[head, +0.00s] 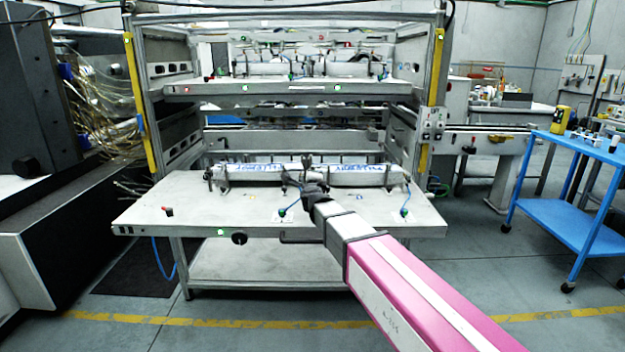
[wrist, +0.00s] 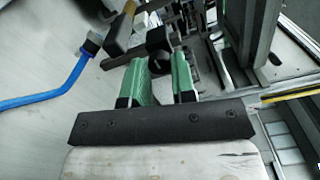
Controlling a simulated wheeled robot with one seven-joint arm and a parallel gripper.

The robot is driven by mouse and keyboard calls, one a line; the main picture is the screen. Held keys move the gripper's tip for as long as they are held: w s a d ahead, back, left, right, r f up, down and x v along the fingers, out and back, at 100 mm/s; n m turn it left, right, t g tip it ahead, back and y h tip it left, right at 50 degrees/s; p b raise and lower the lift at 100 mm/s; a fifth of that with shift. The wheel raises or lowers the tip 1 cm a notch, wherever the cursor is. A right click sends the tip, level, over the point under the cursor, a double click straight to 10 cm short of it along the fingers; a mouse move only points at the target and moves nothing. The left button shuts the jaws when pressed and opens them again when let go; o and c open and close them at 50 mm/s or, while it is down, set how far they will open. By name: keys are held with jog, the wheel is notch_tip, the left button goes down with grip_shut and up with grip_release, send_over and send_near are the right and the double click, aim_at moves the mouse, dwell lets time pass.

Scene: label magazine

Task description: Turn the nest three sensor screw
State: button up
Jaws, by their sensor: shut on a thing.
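My gripper (head: 303,183) reaches over the lower table of the rack at the nests, with its arm coming from the lower right. In the wrist view my gripper (wrist: 161,60) has two green-padded fingers shut on a dark round knob, apparently the sensor screw (wrist: 158,65). The knob sits between the fingertips. Its shaft, its turning angle and any nest number are hidden or too small to read. In the head view the screw is hidden by the gripper.
Rollers with blue lettering (head: 262,171) lie along the lower table (head: 180,205). A blue hose (wrist: 45,98) with a dark fitting lies left of the fingers in the wrist view. An upper shelf (head: 200,91) overhangs behind. A blue cart (head: 570,207) stands right.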

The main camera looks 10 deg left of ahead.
jog(key=n, duration=0.5)
jog(key=shift+n, duration=0.3)
jog(key=n, duration=0.5)
dwell(0.4)
jog(key=o, duration=0.7)
jog(key=shift+c, duration=0.2)
jog(key=shift+r, duration=0.1)
jog(key=shift+o, duration=0.9)
notch_tip(320, 180, up, 4)
jog(key=shift+r, duration=0.1)
jog(key=s+a+r, duration=0.1)
jog(key=s+r, duration=0.1)
jog(key=s, duration=0.1)
jog(key=s+a+r, duration=0.2)
jog(key=s, duration=0.2)
jog(key=s+a+r, duration=0.2)
jog(key=s, duration=0.1)
jog(key=shift+s+a+r, duration=0.2)
jog(key=shift+s+r, duration=0.05)
jog(key=shift+r, duration=0.05)
jog(key=shift+c, duration=0.9)
